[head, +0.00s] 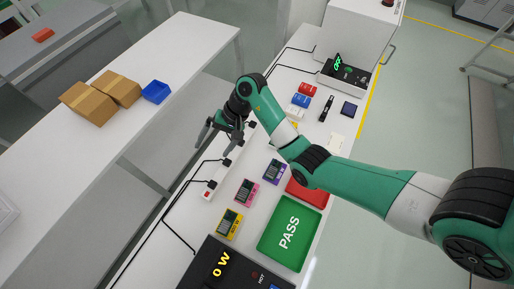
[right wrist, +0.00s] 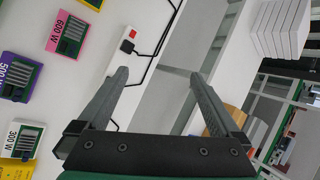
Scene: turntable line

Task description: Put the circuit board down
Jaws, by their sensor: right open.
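My right gripper (head: 220,136) is open above the left edge of the white bench. In the right wrist view its two fingers (right wrist: 158,76) are spread with nothing between them. Green circuit boards lie on coloured wattage-marked pads: yellow (head: 230,223), pink (head: 247,193) and purple (head: 273,171). The pink pad (right wrist: 69,33) reads 600 W in the right wrist view, where a white 300 W pad (right wrist: 22,138) also shows. A green PASS tray (head: 270,244) looks empty, and a red tray (head: 307,193) is partly hidden by my arm. My left gripper is out of view.
A black meter (head: 225,262) reads 0 W at the front. A white power strip (head: 217,180) with black cables runs along the bench edge below my gripper. Blue (head: 300,101) and red (head: 308,89) items lie farther back. Cardboard boxes (head: 88,105) stand on another table.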

